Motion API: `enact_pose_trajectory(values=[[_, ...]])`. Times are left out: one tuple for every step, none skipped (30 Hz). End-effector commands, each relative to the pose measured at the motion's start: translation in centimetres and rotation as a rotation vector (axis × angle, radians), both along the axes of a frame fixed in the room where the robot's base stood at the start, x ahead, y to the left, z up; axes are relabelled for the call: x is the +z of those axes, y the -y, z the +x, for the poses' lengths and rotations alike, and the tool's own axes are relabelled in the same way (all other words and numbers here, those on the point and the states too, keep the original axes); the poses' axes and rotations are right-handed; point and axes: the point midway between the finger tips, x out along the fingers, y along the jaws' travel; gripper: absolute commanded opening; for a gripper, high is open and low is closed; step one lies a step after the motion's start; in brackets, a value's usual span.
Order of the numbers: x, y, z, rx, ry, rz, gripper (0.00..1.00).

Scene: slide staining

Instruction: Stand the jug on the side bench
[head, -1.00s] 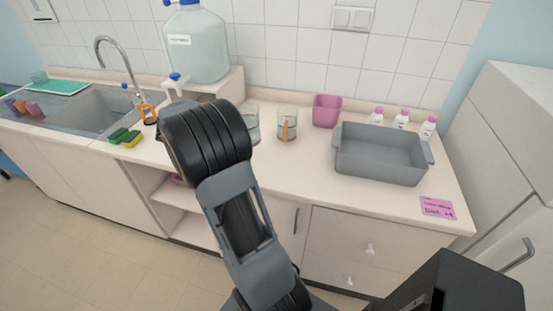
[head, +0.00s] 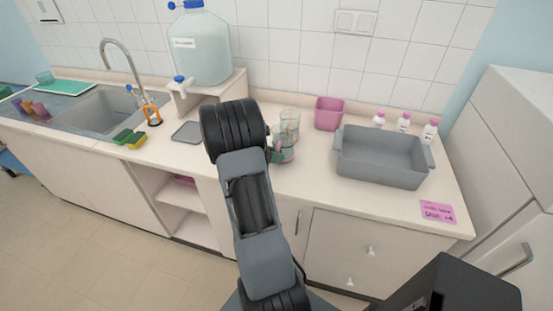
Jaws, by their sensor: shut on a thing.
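A clear jug (head: 284,155) shows just right of my arm's dark wrist, over the front part of the worktop. My gripper (head: 276,152) is mostly hidden behind my wrist; a small part of it shows at the jug's left side, shut on the jug. The jug looks upright. I cannot tell whether its base touches the worktop. A second clear vessel (head: 290,117) stands just behind it, partly overlapped by it. I cannot make out which surface is the side bench.
The worktop (head: 310,185) holds a grey basin (head: 382,165), a pink container (head: 328,114), several small white bottles (head: 403,122) and a pink note (head: 437,212). At left are a flat grey tray (head: 187,132), sponges (head: 129,138), a large water container (head: 202,48) and a sink (head: 104,110).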

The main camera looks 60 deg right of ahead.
Motion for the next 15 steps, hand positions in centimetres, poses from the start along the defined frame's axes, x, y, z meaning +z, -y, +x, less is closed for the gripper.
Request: enact_pose_trajectory(values=[[-0.5,0.0,0.0,0.002,-0.004,0.001,0.00],[-0.8,0.0,0.1,0.001,-0.003,0.000,0.00],[-1.2,0.0,0.1,0.002,-0.002,-0.001,0.00],[-1.4,0.0,0.1,0.003,-0.002,-0.001,0.00],[-1.6,0.0,0.1,0.002,-0.001,-0.001,0.00],[-1.8,0.0,0.1,0.002,-0.001,-0.002,0.00],[-1.9,0.0,0.1,0.002,0.000,-0.003,0.00],[-1.9,0.0,0.1,0.002,0.000,-0.003,0.00],[-1.9,0.0,0.1,0.002,0.001,-0.003,0.00],[-1.9,0.0,0.1,0.002,0.001,-0.003,0.00],[-1.9,0.0,0.1,0.002,0.001,-0.003,0.00],[-1.9,0.0,0.1,0.002,0.001,-0.003,0.00],[-1.9,0.0,0.1,0.002,0.001,-0.003,0.00],[-1.9,0.0,0.1,0.002,0.001,-0.003,0.00],[-1.9,0.0,0.1,0.001,0.001,-0.003,0.00]])
